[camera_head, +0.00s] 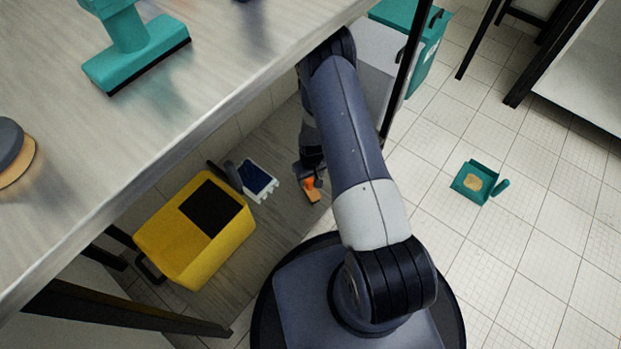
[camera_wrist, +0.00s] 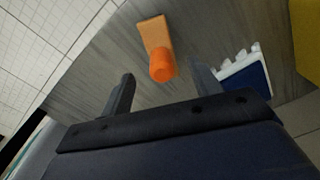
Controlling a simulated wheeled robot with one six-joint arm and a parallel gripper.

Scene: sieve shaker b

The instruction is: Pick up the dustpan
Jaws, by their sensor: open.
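A small teal pan with a short teal handle (camera_head: 475,182), which looks like the dustpan, lies on the tiled floor at the right of the head view. A tan patch sits inside it. It is not visible in the wrist view. My gripper (camera_wrist: 165,79) is open and empty, over the grey lower shelf and well to the left of the pan. An orange object with a flat block and a round knob (camera_wrist: 158,45) lies on that shelf just ahead of the fingertips. It also shows in the head view (camera_head: 312,190).
A yellow bin with a dark top (camera_head: 235,232) and a blue-and-white item (camera_head: 259,178) stand on the lower shelf (camera_head: 290,225). The metal tabletop (camera_head: 210,75) overhangs it. A dark table leg (camera_head: 401,75) stands beside my arm. Floor around the teal pan is clear.

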